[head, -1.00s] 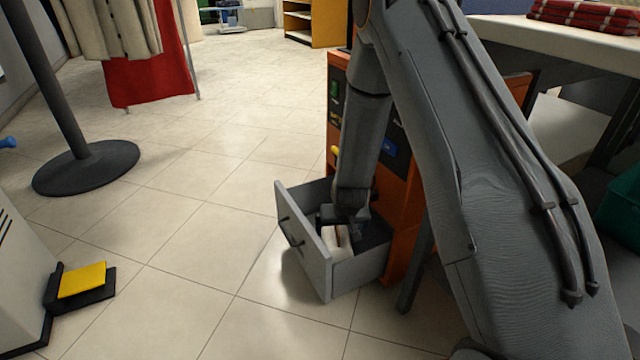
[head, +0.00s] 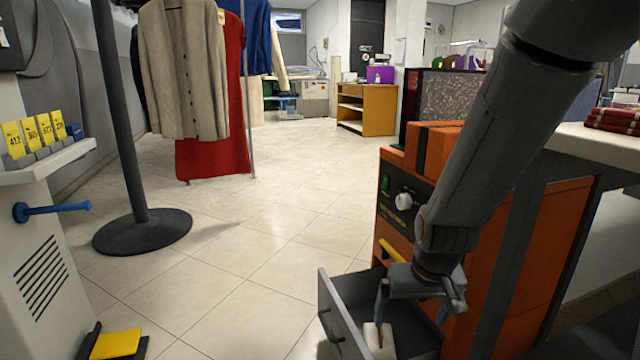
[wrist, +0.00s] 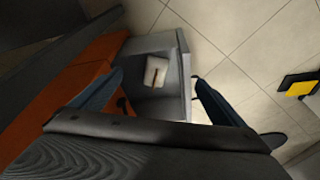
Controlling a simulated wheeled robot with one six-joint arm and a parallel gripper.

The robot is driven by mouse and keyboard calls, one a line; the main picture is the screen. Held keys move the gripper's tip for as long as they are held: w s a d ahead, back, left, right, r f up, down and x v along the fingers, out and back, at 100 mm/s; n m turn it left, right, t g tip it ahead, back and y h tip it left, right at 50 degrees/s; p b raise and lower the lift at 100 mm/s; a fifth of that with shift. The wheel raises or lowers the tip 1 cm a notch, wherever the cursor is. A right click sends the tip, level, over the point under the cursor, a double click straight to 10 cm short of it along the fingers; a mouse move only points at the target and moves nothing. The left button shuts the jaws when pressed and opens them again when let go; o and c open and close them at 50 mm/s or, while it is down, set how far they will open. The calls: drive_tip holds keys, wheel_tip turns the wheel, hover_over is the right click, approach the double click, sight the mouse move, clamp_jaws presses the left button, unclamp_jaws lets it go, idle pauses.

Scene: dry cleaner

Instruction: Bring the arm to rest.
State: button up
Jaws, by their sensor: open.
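My gripper (head: 418,308) is open, above the pulled-out grey drawer (head: 338,322) of the orange machine (head: 535,235). In the wrist view, the two blue-grey fingers of my gripper (wrist: 157,76) are spread wide with nothing held between them. A small white object with a brown mark (wrist: 157,71) lies in the drawer (wrist: 152,42), apart from the fingers. It also shows at the bottom of the head view, partly cut off by the frame's edge. My arm is bent down from the upper right.
A black round stand base (head: 143,232) with a pole is at the left, near hanging clothes (head: 190,70). A white cabinet with yellow number tags (head: 38,134) and a yellow pedal (head: 116,344) is at the far left. A counter (head: 580,146) is at the right. The middle floor is clear.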

drive_tip(key=s+r, duration=0.4)
drive_tip(key=s, duration=0.3)
drive_tip(key=s+a+r+n+g+y, duration=0.1)
drive_tip(key=s+a+r+n, duration=0.15)
drive_tip(key=s+a, duration=0.4)
drive_tip(key=s+a+r+n+g+p, duration=0.1)
drive_tip(key=s+a+r+n, duration=0.1)
drive_tip(key=s+a+r, duration=0.4)
drive_tip(key=s+a+r+n+g+y, duration=0.1)
drive_tip(key=s+a+n, duration=0.25)
drive_tip(key=a, duration=0.45)
drive_tip(key=d+r+m+p, duration=0.2)
drive_tip(key=d+r+p, duration=0.5)
drive_tip(key=p, duration=0.5)
drive_tip(key=d+r+m+h+p, duration=0.1)
drive_tip(key=d+r+m+p, duration=0.2)
drive_tip(key=d+r+p, duration=0.4)
drive_tip(key=d+r+m+h+p, duration=0.1)
drive_tip(key=d+r+p, duration=0.6)
drive_tip(key=r+p, duration=0.7)
drive_tip(key=m+p, duration=0.1)
drive_tip(key=p, duration=0.4)
drive_tip(key=shift+s+r+m, duration=0.15)
drive_tip(key=shift+s+m, duration=0.15)
drive_tip(key=shift+m, duration=0.1)
